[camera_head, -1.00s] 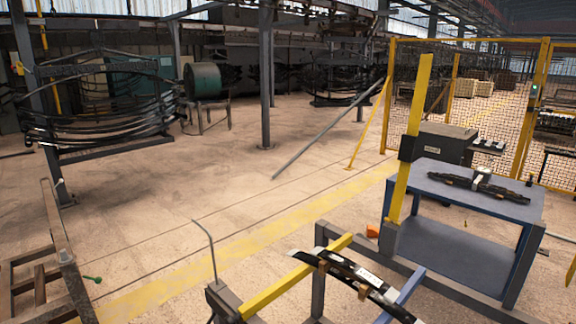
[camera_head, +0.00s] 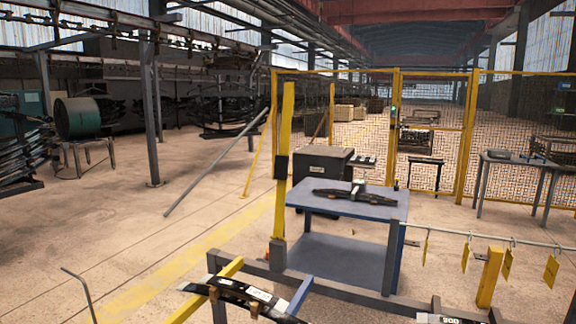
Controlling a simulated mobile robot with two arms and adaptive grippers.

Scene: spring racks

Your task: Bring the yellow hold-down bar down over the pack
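The yellow hold-down bar (camera_head: 285,160) stands upright at the rack frame, with a black grip partway up and a grey bracket at its foot. A dark leaf-spring pack (camera_head: 240,294) with white labels lies across the near part of the rack (camera_head: 340,289), beside a yellow rail. A second pack (camera_head: 436,318) shows only in part at the bottom edge. The bar stands up clear of the packs. Neither of my grippers is in view.
A blue table (camera_head: 340,204) behind the rack holds a dark spring assembly (camera_head: 342,195). A dark cabinet (camera_head: 322,163) stands behind it. Yellow tags (camera_head: 465,257) hang from a rail at right. A yellow mesh fence (camera_head: 440,150) closes the back.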

